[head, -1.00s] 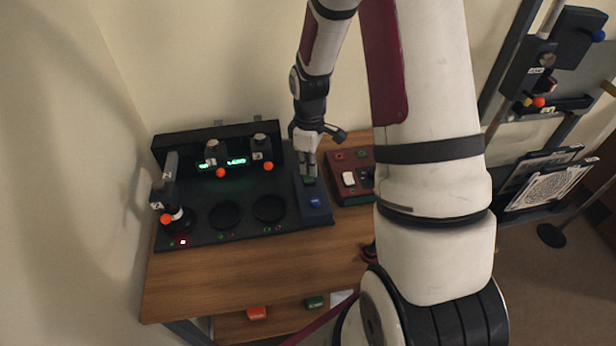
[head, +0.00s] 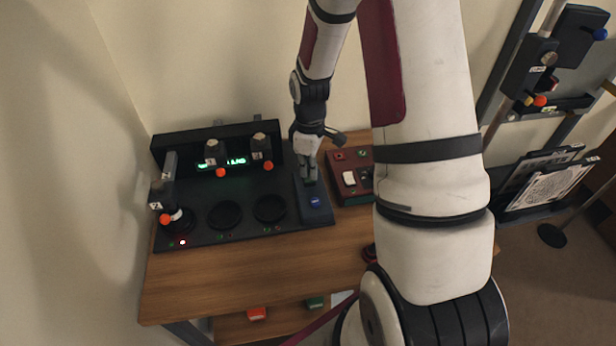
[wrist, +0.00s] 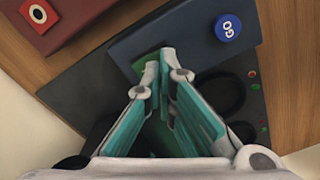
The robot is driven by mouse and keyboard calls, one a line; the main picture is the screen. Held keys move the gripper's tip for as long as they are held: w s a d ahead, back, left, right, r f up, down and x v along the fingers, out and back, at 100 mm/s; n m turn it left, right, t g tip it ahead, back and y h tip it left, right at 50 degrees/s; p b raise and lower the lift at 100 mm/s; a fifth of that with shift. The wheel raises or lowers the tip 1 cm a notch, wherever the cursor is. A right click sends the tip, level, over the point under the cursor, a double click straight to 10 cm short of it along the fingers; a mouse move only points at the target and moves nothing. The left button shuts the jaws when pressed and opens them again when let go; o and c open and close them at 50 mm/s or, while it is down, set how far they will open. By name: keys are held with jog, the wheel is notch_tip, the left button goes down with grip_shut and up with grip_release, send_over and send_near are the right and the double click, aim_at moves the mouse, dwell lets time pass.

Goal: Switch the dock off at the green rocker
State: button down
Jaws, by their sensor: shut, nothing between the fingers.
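The dock (head: 245,232) is a dark unit on the wooden table, with round wells and a lit green display. Its right-hand blue-grey panel (head: 319,215) carries a blue GO button (head: 315,202), which also shows in the wrist view (wrist: 228,27). The green rocker (wrist: 146,64) shows only in part in the wrist view, behind my fingertips; the rest is hidden. My gripper (head: 310,182) is shut and empty, pointing down at the rocker. In the wrist view my fingertips (wrist: 166,62) overlap the rocker; I cannot tell whether they touch it.
A dark red box (head: 350,190) with a white switch stands right of the dock. Three clamp-like heads with orange knobs stand over the dock, one at its left end (head: 162,197). The table front (head: 240,275) is clear. A rack stands at the right.

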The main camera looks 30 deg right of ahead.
aim_at(309, 180)
jog(key=shift+f+b, duration=0.3)
jog(key=shift+f, duration=0.4)
dwell(0.4)
jog(key=shift+r+p, duration=2.05)
jog(key=shift+r, duration=1.5)
